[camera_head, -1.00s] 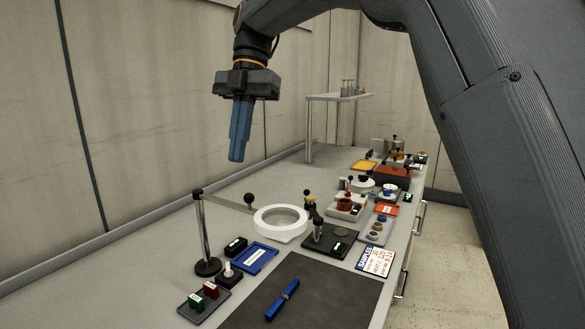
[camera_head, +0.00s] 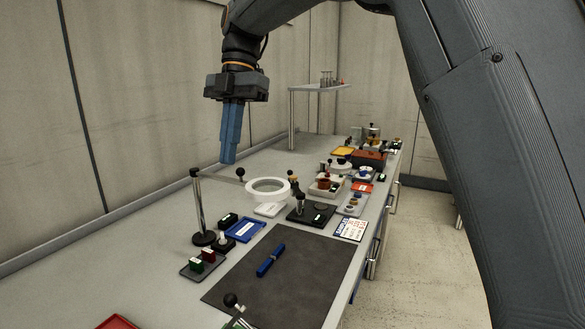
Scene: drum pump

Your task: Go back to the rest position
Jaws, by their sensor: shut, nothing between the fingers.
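My gripper (camera_head: 229,146) hangs from my arm at the upper middle of the view, pointing down. Its blue fingers are together with nothing between them. It is in the air above the long grey bench, apart from everything on it, and in the picture its tips show just above the magnifier's arm.
The grey bench (camera_head: 150,262) holds a white ring magnifier (camera_head: 268,187) on a stand, a dark mat (camera_head: 300,268) with a blue pen-like object (camera_head: 271,260), a blue tray (camera_head: 245,230), and several containers farther back. A raised shelf (camera_head: 318,88) stands behind. A red tray edge (camera_head: 118,322) shows at the front.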

